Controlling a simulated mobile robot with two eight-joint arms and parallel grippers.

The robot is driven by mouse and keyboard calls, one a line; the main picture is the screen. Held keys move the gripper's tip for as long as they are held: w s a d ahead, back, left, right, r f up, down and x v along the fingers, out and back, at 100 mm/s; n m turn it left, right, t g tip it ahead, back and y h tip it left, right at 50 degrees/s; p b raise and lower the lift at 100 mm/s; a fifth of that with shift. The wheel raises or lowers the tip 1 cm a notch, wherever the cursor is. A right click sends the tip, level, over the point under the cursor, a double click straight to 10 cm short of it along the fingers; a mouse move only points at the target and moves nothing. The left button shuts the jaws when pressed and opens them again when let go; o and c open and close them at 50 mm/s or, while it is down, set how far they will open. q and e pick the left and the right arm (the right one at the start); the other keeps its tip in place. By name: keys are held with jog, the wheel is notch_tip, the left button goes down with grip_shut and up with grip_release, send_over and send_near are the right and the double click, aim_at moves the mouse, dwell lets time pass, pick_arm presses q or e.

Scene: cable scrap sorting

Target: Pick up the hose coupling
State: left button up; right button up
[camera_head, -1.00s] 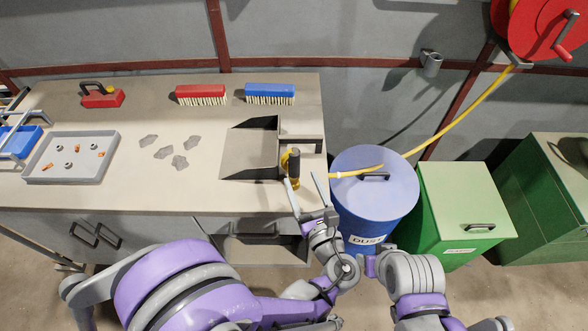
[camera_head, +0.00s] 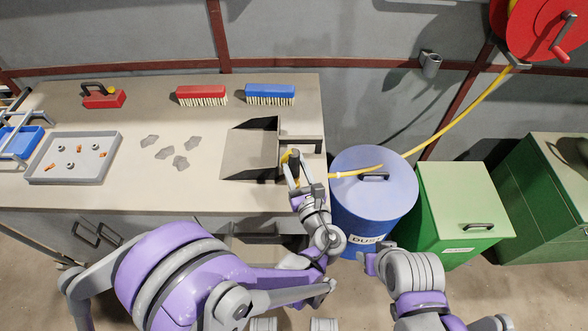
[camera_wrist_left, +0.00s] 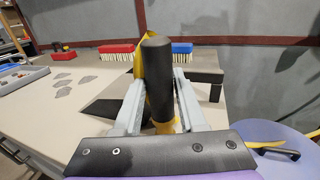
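The hose coupling (camera_head: 295,157) stands upright near the bench's right edge, with a black cylindrical top and a yellow lower part. In the left wrist view the coupling (camera_wrist_left: 157,75) rises between the two grey fingers. My left gripper (camera_head: 297,172) is open, with one finger on each side of it. In the left wrist view the fingers of the gripper (camera_wrist_left: 160,100) look spread and close to its sides; whether they touch it cannot be told. The coupling's base is partly hidden by the gripper.
A dustpan (camera_head: 248,153) lies just left of the coupling. A yellow hose (camera_head: 450,117) runs from a red reel (camera_head: 535,25) across the blue dust bin (camera_head: 375,205). A grey tray (camera_head: 105,170), scraps (camera_head: 163,153) and brushes (camera_head: 270,94) are further left and behind.

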aim_at(294, 152)
pick_arm(q)
grip_shut()
jog(key=shift+r, duration=0.1)
notch_tip(294, 152, up, 10)
jog(key=shift+f+p, duration=0.1)
jog(key=shift+p, duration=0.95)
jog(key=shift+r+p, duration=1.7)
jog(key=shift+r, duration=0.8)
